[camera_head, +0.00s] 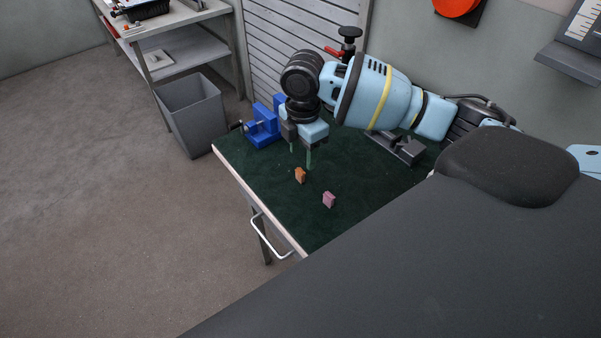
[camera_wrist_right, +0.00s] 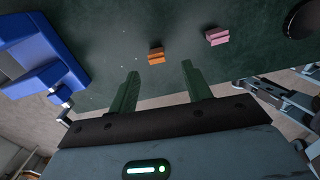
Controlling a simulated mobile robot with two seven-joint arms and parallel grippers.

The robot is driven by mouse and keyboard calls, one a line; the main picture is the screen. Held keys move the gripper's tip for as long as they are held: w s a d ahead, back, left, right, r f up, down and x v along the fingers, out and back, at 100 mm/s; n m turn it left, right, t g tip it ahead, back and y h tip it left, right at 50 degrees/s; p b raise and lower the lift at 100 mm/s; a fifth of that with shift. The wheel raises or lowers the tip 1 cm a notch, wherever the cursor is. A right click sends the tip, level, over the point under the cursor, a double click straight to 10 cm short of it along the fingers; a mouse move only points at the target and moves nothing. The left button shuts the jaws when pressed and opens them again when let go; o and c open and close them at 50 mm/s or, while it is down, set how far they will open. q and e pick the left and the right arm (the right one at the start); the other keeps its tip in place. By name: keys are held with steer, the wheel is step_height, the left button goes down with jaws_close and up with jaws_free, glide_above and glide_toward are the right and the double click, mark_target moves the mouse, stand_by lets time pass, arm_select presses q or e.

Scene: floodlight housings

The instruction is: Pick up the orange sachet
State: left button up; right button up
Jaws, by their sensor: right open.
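The orange sachet (camera_head: 300,175) stands on the dark green top of the workbench (camera_head: 268,190), near its left edge. In the right wrist view the orange sachet (camera_wrist_right: 156,56) lies beyond the fingertips, between their lines. My right gripper (camera_head: 301,160) points down above the bench, just behind the sachet in the head view. Its two green fingers are apart and empty in the right wrist view (camera_wrist_right: 160,76). The sachet is not touched by them there. My left gripper is in neither view.
A pink sachet (camera_head: 329,200) stands nearby, right and in front of the orange one. A blue vise (camera_head: 263,127) sits at the bench's back left corner. A grey metal fixture (camera_head: 404,148) lies at the back right. A grey bin (camera_head: 190,112) stands on the floor left.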

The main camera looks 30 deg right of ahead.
mark_target(300, 172)
steer(key=shift+w+a+f, duration=0.1)
steer(key=shift+w+f, duration=0.05)
steer(key=shift+f, duration=1.75)
steer(key=shift+w+a+f, duration=0.1)
steer(key=shift+w+f, duration=0.05)
steer(key=shift+f, duration=1.75)
steer(key=shift+c, duration=0.3)
steer(key=c, duration=1)
